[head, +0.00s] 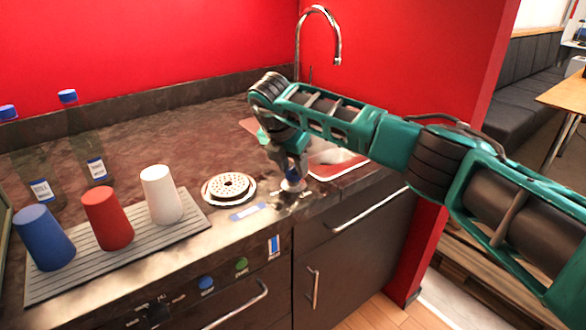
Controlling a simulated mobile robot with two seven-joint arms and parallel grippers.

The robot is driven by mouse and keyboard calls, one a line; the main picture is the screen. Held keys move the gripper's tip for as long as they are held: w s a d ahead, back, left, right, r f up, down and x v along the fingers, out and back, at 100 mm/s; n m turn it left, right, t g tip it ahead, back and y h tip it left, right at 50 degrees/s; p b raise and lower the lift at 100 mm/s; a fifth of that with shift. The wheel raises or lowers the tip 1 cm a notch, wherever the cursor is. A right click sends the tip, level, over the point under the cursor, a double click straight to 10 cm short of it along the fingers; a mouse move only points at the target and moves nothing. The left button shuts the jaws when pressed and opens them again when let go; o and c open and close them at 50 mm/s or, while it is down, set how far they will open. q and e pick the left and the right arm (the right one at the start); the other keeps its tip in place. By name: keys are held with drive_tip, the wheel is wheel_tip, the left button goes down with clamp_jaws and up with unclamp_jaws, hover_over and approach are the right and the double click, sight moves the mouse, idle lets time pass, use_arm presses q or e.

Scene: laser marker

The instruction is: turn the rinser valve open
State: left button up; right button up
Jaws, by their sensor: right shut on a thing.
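The rinser (229,189) is a round, pale, perforated disc set in the counter near its front edge. To its right is the rinser valve (293,185), a small knob with a pale round base and some blue showing. My right gripper (291,174) points down over the valve and is shut on it. The fingers hide most of the knob, so how far it is turned cannot be told. My left gripper is not in view.
A ribbed mat (130,262) holds a blue cup (44,238), a red cup (107,218) and a white cup (161,194). Clear bottles (96,165) stand behind. A sink (335,165) with a tall tap (318,12) lies behind my right arm. The counter behind the rinser is clear.

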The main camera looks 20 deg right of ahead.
drive_tip(key=shift+w+m+g+h+b, duration=0.1)
drive_tip(key=shift+m+g+h+b, duration=0.25)
drive_tip(key=shift+m, duration=0.85)
drive_tip(key=shift+a+m+g, duration=0.1)
drive_tip(key=shift+m+g, duration=0.25)
drive_tip(key=shift+m, duration=0.65)
drive_tip(key=shift+r+h, duration=0.1)
drive_tip(key=shift+h, duration=0.15)
drive_tip(key=o, duration=1)
drive_tip(key=v, duration=1.2)
drive_tip(key=shift+r, duration=0.4)
